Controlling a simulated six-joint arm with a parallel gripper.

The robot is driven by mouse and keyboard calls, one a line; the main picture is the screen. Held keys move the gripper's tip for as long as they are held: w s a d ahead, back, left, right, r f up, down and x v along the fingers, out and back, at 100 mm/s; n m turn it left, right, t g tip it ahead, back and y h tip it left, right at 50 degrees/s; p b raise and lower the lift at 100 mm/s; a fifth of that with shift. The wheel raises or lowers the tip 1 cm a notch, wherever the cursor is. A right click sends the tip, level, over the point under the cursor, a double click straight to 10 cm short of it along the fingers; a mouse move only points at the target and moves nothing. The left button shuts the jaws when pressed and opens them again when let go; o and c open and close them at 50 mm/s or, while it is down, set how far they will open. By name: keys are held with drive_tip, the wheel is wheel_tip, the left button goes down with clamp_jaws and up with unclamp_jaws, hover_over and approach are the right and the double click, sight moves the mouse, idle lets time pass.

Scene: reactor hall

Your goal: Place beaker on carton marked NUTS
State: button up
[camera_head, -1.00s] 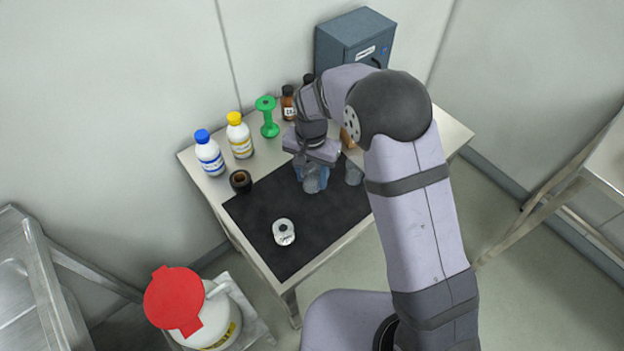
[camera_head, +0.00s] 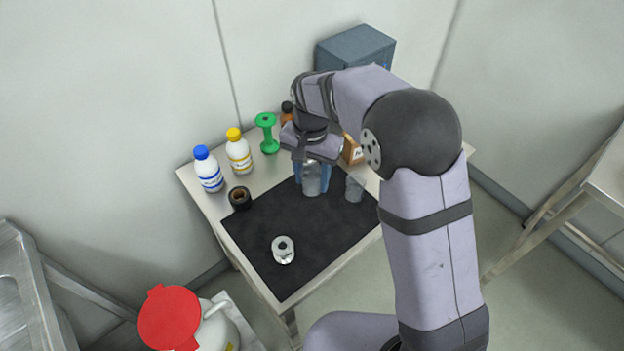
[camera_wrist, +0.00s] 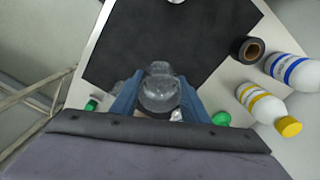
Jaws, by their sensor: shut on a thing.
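My gripper (camera_head: 312,176) has its blue fingers closed around a clear glass vessel, the beaker (camera_head: 312,182), above the back part of the black mat. In the wrist view the beaker (camera_wrist: 160,92) sits between the two fingers (camera_wrist: 158,100). A second clear glass piece (camera_head: 354,188) stands just right of it; in the wrist view it is partly hidden behind a finger. A small brown carton (camera_head: 349,149) with a white label stands behind and to the right of the gripper, partly hidden by my arm. Its label is too small to read fully.
A dark tape roll (camera_head: 240,198), blue-capped bottle (camera_head: 208,172), yellow-capped bottle (camera_head: 238,154), green spool (camera_head: 267,134) and brown bottle (camera_head: 287,114) line the left and back. A grey cabinet (camera_head: 352,47) stands behind.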

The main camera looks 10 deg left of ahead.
drive_tip(key=shift+w+r, duration=0.1)
drive_tip(key=shift+r, duration=0.15)
